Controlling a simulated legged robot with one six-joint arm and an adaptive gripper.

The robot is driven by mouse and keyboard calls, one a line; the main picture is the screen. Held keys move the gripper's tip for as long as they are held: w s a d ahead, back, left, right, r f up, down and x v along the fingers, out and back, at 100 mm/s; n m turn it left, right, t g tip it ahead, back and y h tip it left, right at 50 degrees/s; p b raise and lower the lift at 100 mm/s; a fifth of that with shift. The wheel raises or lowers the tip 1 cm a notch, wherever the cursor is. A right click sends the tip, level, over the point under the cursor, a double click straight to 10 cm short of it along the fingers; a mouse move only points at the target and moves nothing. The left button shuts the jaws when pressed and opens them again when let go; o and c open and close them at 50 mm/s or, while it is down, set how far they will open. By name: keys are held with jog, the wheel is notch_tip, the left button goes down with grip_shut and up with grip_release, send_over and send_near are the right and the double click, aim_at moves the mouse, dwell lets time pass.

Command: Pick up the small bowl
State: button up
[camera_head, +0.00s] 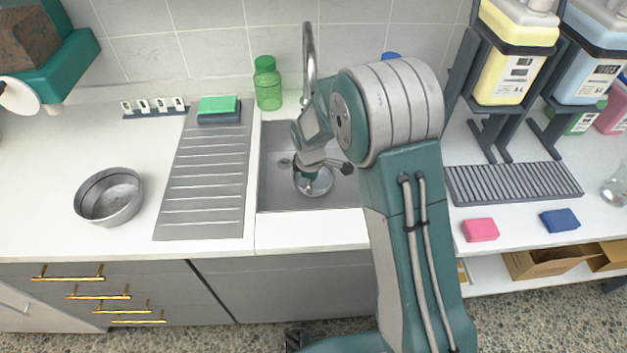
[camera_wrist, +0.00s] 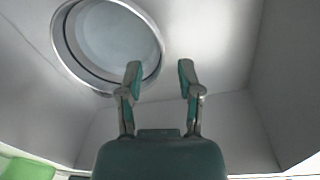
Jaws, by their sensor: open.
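A small shiny metal bowl (camera_head: 314,184) sits in the sink basin. My gripper (camera_head: 322,166) is lowered into the sink above it and partly hides it. In the wrist view the bowl (camera_wrist: 105,38) is at the upper left, cut by the top edge, with its round rim showing. My open, empty gripper (camera_wrist: 159,72) has its two teal-padded fingers apart there. The left fingertip overlaps the bowl's rim in the picture; I cannot tell whether it touches. The right fingertip lies clear of the bowl, over the basin floor.
The sink (camera_head: 275,194) has walls close around my gripper, with a faucet (camera_head: 309,50) behind. A larger metal bowl (camera_head: 109,197) stands on the left counter. A green bottle (camera_head: 267,84) and sponges (camera_head: 218,105) are behind. A bottle rack (camera_head: 514,183) stands right.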

notch_tip(320, 180, down, 4)
jog(key=shift+w+d+r, duration=0.1)
grip_shut()
dwell(0.4)
